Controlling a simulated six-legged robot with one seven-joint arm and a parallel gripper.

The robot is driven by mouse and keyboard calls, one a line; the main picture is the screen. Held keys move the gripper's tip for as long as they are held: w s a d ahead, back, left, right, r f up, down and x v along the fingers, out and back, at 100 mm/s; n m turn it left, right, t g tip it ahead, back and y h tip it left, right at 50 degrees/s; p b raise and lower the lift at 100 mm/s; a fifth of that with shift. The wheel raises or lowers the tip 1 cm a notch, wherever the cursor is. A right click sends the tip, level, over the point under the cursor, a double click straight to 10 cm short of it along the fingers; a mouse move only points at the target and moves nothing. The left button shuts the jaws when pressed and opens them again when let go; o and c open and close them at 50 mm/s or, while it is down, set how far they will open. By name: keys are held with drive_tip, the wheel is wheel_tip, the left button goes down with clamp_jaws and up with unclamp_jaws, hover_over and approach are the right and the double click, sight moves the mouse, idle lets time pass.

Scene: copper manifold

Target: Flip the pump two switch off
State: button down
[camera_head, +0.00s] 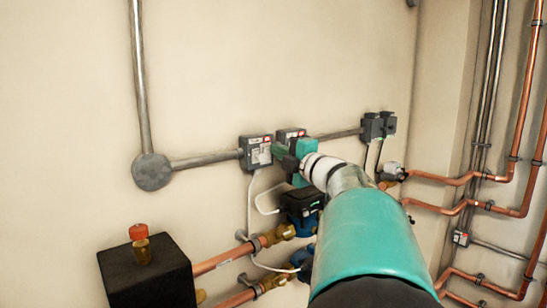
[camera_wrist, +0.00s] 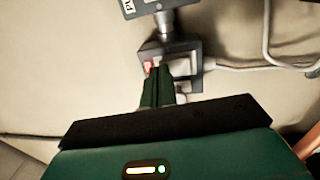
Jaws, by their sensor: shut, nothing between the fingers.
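Two grey switch boxes are on the wall in the head view, a left box (camera_head: 256,152) with a white label and a red part, and a right box (camera_head: 290,134) partly hidden by my gripper. I cannot read which is pump two. My gripper (camera_head: 279,149) is shut and empty, its tips at the right box. In the wrist view, the shut fingertips (camera_wrist: 158,66) overlap the face of a switch box (camera_wrist: 192,47), beside its red switch (camera_wrist: 147,67). Whether they touch the switch, and its position, I cannot tell.
Another box (camera_wrist: 142,7) with a partly cut-off label shows in the wrist view. A grey conduit (camera_head: 205,160) runs to the left box. Dark paired boxes (camera_head: 378,126) are to the right. Copper pipes (camera_head: 440,178), a pump (camera_head: 302,203) and white cables lie below and right.

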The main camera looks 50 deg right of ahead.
drive_tip(key=shift+w, duration=0.2)
drive_tip(key=shift+w+r, duration=0.1)
drive_tip(key=shift+w, duration=0.15)
idle(0.5)
